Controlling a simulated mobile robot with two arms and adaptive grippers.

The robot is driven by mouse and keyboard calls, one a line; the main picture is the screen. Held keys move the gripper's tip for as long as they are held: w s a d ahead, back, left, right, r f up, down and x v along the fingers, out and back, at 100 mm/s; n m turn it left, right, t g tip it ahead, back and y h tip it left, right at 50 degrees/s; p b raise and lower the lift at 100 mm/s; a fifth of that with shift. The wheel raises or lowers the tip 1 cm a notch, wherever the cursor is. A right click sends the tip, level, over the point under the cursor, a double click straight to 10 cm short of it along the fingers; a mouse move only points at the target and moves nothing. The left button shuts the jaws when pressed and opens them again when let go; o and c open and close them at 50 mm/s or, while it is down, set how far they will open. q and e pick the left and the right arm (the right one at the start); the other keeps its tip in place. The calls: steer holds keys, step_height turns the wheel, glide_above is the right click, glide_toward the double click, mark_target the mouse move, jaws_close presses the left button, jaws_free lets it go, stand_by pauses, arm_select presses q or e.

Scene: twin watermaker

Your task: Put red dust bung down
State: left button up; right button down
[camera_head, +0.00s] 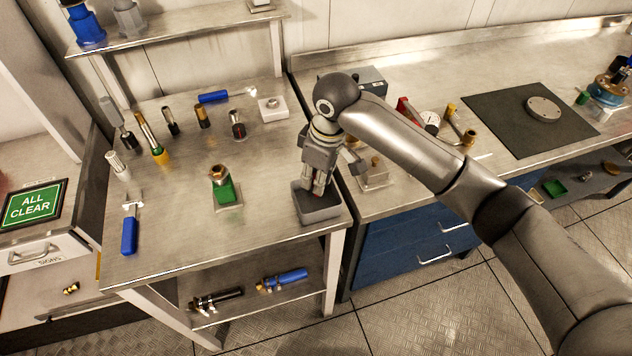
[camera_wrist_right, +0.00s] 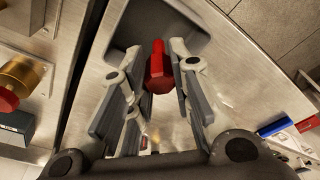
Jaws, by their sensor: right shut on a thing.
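The red dust bung (camera_wrist_right: 158,68) shows in the right wrist view between the fingers of my right gripper (camera_wrist_right: 157,75). In the head view that gripper (camera_head: 319,188) points down over a small grey tray (camera_head: 320,214) at the right front corner of the left bench, and its fingers hide most of the bung. The gripper is shut on the bung. The tray also shows in the right wrist view (camera_wrist_right: 112,48), just beyond the fingertips. I cannot tell whether the bung touches the tray floor. My left gripper is not in view.
The front middle of the left bench is clear.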

steer(key=shift+w+a+f, duration=0.1)
steer(key=shift+w+f, duration=0.15)
steer(key=shift+f, duration=0.15)
step_height(320, 180, down, 2)
steer(key=shift+f+p, duration=0.1)
steer(key=shift+p, duration=0.7)
steer(key=shift+f, duration=0.5)
steer(key=shift+f, duration=0.1)
steer(key=c, duration=1.3)
jaws_free()
step_height(320, 180, up, 12)
steer(key=d+b, duration=0.1)
steer(key=b, duration=0.1)
steer(key=shift+s+d, duration=0.3)
steer(key=shift+s, duration=0.05)
